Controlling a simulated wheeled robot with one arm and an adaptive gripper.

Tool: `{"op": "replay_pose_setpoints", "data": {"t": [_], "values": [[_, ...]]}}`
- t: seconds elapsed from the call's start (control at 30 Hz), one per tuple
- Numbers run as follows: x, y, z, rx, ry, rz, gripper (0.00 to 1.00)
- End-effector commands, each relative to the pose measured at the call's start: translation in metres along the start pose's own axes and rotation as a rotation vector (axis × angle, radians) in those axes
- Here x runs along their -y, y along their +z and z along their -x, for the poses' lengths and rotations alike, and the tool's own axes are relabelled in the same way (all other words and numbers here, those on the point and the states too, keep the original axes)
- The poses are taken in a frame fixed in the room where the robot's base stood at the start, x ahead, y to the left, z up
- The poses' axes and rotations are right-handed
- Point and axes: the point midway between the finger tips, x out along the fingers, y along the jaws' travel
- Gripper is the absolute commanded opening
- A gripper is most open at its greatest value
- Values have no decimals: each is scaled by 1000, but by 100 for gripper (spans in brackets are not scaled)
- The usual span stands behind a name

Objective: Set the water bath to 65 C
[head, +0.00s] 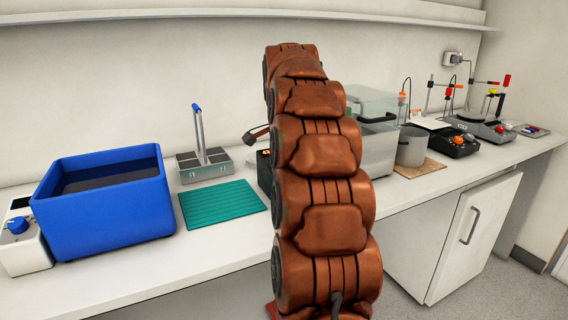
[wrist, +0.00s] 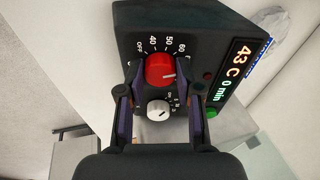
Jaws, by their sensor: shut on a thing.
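In the wrist view the black control box (wrist: 208,30) of the water bath has a red knob (wrist: 158,66) with a printed scale of OFF, 40, 50 and 60. The knob's pale pointer line lies toward the right, past the 60 mark. My gripper (wrist: 162,78) is shut on the red knob, one finger on each side. The lit display (wrist: 230,72) reads 43 C and 0 min. In the head view the bath's clear tank (head: 376,104) stands behind my arm, which hides my gripper and the knob.
In the wrist view a smaller white knob (wrist: 158,110) sits just below the red one, and a green button (wrist: 212,112) is to the right. In the head view a blue tub (head: 110,215), a green mat (head: 222,200) and a grey pot (head: 411,148) stand on the bench.

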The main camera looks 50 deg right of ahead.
Motion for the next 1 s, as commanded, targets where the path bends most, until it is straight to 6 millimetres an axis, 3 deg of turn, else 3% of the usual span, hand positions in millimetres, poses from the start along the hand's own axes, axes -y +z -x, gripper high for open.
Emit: {"op": "replay_pose_setpoints", "data": {"t": [0.37, 0.4, 0.63, 1.0], "values": [[0, 0, 0, 1, 1, -4, 0], [0, 0, 0, 1, 1, -4, 37], [0, 0, 0, 0, 1, -4, 60], [0, 0, 2, 0, 0, -4, 60]]}}
